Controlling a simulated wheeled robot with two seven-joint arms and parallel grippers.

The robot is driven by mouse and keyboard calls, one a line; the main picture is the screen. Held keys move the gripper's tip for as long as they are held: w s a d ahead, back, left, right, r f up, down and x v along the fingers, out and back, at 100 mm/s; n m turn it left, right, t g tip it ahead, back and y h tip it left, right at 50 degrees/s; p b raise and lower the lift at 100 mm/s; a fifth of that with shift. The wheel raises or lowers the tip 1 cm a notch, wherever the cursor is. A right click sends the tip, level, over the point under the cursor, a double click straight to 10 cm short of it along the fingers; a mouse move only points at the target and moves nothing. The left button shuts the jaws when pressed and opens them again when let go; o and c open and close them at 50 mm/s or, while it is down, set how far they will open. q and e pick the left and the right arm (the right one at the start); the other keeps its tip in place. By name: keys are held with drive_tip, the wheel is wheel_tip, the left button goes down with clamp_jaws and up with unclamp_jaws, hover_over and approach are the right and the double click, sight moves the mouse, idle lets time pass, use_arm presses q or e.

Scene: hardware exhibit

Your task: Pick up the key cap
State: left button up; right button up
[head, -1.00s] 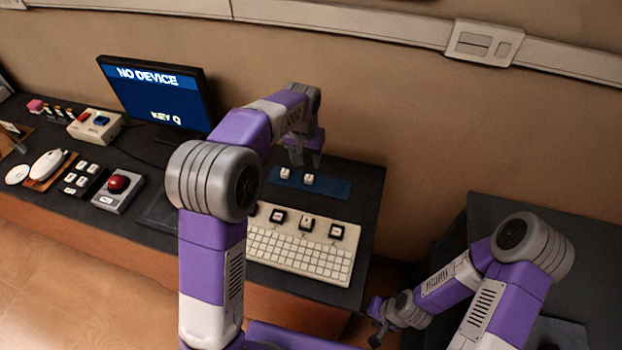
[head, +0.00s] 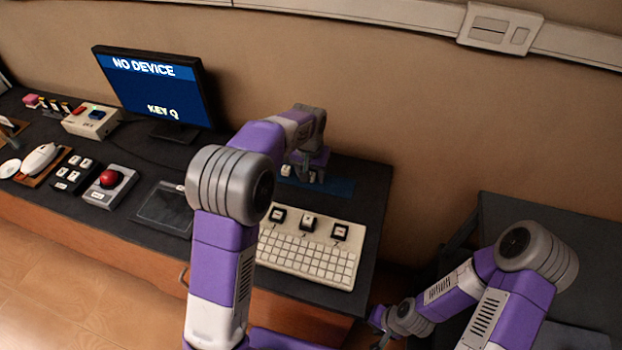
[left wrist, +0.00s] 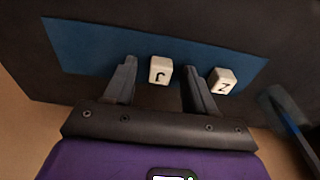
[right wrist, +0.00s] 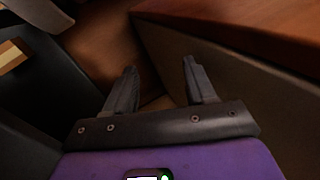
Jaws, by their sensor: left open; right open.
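Two white key caps stand on a blue mat (left wrist: 90,48). In the left wrist view, one cap (left wrist: 160,71) has a hooked letter like a J and the other (left wrist: 223,81) shows a Z. My left gripper (left wrist: 159,67) is open, its fingers on either side of the hooked-letter cap; I cannot tell whether they touch it. The Z cap is just outside the right finger. In the head view my left gripper (head: 305,172) is low over the mat and partly hides the caps. My right gripper (right wrist: 159,68) is open and empty, away from the mat.
A cream keyboard (head: 310,258) lies in front of the mat. The monitor (head: 155,90) reads NO DEVICE and KEY Q. A red button box (head: 110,185) and a black pad with white keys (head: 74,174) are to the left. A dark table (head: 515,212) stands right.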

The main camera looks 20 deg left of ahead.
use_arm(q)
clamp_jaws()
drive_tip(key=shift+r, duration=0.1)
